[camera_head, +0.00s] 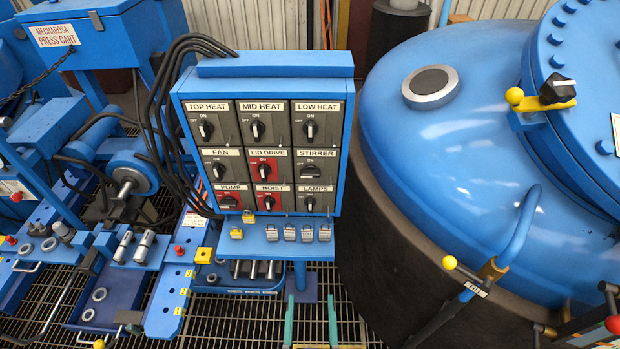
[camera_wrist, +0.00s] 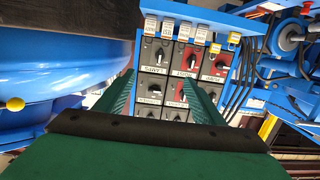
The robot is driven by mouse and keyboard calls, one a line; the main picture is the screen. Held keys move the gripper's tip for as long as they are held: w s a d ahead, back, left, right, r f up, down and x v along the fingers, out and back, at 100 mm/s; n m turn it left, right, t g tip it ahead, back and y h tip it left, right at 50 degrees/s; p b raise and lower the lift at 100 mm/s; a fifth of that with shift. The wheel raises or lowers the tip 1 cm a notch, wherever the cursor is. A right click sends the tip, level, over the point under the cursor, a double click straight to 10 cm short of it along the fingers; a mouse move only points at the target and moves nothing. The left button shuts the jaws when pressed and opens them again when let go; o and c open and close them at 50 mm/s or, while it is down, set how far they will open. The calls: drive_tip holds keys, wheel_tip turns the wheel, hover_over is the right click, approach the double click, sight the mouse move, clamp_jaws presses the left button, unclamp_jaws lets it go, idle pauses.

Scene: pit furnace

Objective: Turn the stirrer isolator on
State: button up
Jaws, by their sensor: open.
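The stirrer isolator (camera_head: 318,169) is a black rotary handle on a grey plate, at the right end of the panel's middle row, under its STIRRER label. Its handle lies crosswise, while the top-row handles stand more upright. In the wrist view the panel shows upside down, and the stirrer isolator (camera_wrist: 155,89) is in the left column, between the fingers. My gripper (camera_wrist: 163,83) has green ribbed fingers spread apart, with nothing between them. In the head view the green fingers of my gripper (camera_head: 310,302) show at the bottom, below the panel and apart from it.
Neighbouring switches are LID DRIVE (camera_head: 264,169), LOW HEAT (camera_head: 310,130) and LAMPS (camera_head: 310,203). A blue ledge (camera_head: 262,249) with several padlocks juts out below the panel. A large blue vessel (camera_head: 450,150) stands close on the right. Black cables (camera_head: 160,110) hang on the left.

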drive_tip(key=w+r, duration=0.6)
drive_tip(key=w, duration=0.5)
drive_tip(key=t, duration=0.1)
approach(310, 176)
drive_tip(key=w, duration=0.9)
drive_tip(key=shift+f, duration=0.1)
drive_tip(key=c, duration=1)
